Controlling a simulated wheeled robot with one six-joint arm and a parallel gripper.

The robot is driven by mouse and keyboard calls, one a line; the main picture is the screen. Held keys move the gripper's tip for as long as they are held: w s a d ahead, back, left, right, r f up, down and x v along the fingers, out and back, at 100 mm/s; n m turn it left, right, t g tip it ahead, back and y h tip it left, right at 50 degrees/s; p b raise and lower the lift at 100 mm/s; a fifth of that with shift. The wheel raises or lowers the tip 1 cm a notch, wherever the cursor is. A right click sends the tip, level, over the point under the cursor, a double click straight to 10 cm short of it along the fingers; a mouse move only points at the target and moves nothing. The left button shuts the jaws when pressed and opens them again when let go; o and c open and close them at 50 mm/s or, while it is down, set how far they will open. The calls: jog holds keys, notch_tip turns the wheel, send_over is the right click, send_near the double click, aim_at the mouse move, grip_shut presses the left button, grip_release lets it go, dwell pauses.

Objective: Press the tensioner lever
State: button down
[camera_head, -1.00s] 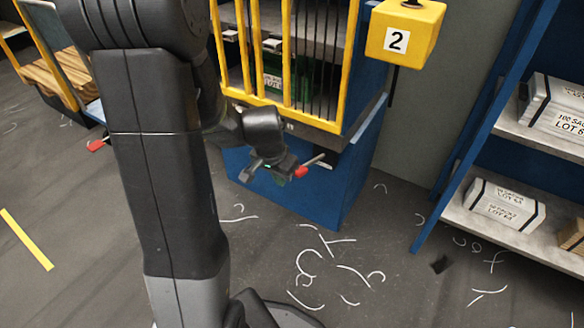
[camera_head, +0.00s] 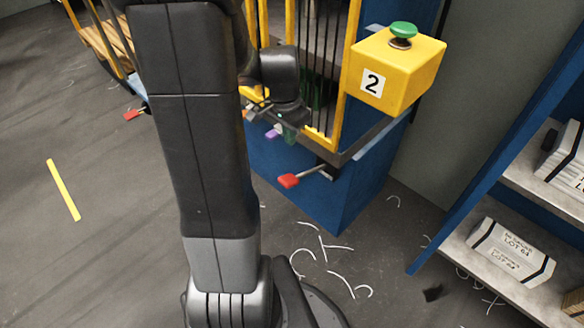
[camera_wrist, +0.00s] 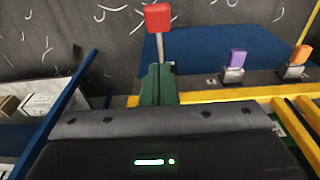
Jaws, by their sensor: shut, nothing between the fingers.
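The tensioner lever is a thin metal rod with a red tip (camera_head: 289,181). It sticks out from the front of the blue loom cabinet (camera_head: 335,205), below the yellow frame. In the wrist view the red tip (camera_wrist: 158,18) stands beyond my fingers, and the lower end of its rod is hidden behind them. My gripper (camera_head: 290,136) is shut and empty, above the red tip in the head view, with a visible gap to it. Its green fingers (camera_wrist: 158,84) point toward the lever in the wrist view; contact with the rod cannot be told.
Purple (camera_wrist: 236,58) and orange (camera_wrist: 299,55) tabs stand right of the lever in the wrist view. A yellow box marked 2 (camera_head: 395,75) carries a green button (camera_head: 403,31). A blue shelf (camera_head: 500,130) with packs stands at right. Another red-tipped lever (camera_head: 133,114) is at far left.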

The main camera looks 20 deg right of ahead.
jog(key=b, duration=0.3)
send_over(290, 178)
jog(key=d, duration=0.1)
jog(key=f, duration=1.1)
jog(key=shift+w, duration=0.2)
jog(key=shift+s+a+f+b, duration=0.2)
jog(key=shift+a+f+b, duration=0.3)
jog(key=shift+f, duration=0.4)
jog(key=shift+a+f, duration=0.2)
jog(key=shift+f, duration=0.2)
jog(key=shift+f, duration=0.15)
